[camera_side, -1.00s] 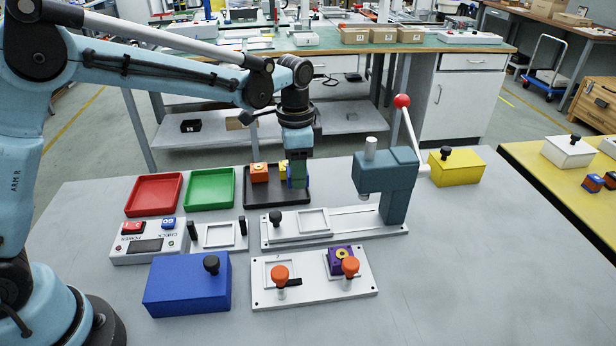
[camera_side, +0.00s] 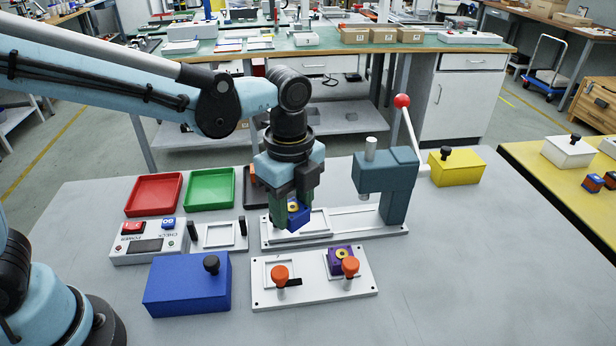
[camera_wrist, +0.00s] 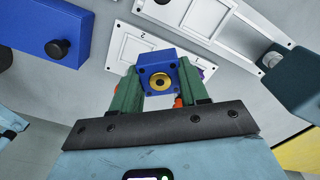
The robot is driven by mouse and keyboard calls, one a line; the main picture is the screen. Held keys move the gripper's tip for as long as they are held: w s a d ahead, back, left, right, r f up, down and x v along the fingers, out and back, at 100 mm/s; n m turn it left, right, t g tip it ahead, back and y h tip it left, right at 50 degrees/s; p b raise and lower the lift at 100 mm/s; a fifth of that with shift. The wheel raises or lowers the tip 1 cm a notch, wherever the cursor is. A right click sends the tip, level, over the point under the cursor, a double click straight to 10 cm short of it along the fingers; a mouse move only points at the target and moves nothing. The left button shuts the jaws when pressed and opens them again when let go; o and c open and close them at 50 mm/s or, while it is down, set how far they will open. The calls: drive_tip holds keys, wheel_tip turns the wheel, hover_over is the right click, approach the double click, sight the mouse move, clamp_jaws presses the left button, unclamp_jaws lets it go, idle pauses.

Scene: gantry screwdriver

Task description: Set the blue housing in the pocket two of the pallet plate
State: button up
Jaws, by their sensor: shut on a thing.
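My gripper (camera_side: 292,208) is shut on the blue housing (camera_side: 299,218), a small block with a yellow ring on its face. It hangs above the front part of the press base, behind the pallet plate. In the wrist view the blue housing (camera_wrist: 158,68) sits between the green fingers. The white pallet plate (camera_side: 322,292) lies on the table with two square pockets. Its left pocket (camera_side: 270,266) is empty, with an orange clamp knob (camera_side: 280,272) at its front. A purple housing (camera_side: 338,254) sits in the right pocket beside another orange knob (camera_side: 350,265). A "2" shows on the plate (camera_wrist: 124,50) in the wrist view.
A teal press (camera_side: 390,185) with a red-balled lever stands right of my gripper. A blue box (camera_side: 187,285) with a black knob lies left of the pallet plate. Red (camera_side: 153,194) and green (camera_side: 210,188) trays lie behind. Free table lies to the right.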

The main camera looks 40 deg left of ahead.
drive_tip(key=shift+s+d+f+m, duration=0.1)
drive_tip(key=shift+s+f+m, duration=0.7)
drive_tip(key=shift+f+m, duration=0.4)
drive_tip(key=shift+s+d+f+m, duration=0.1)
drive_tip(key=shift+s+f+m, duration=0.7)
drive_tip(key=shift+f+m, duration=0.4)
drive_tip(key=shift+s+d+f+m, duration=0.1)
drive_tip(key=shift+s+f+m, duration=0.7)
drive_tip(key=shift+f+m, duration=0.35)
drive_tip(key=shift+f, duration=0.75)
drive_tip(key=o, duration=1.2)
drive_tip(key=shift+o, duration=0.4)
drive_tip(key=shift+o, duration=0.6)
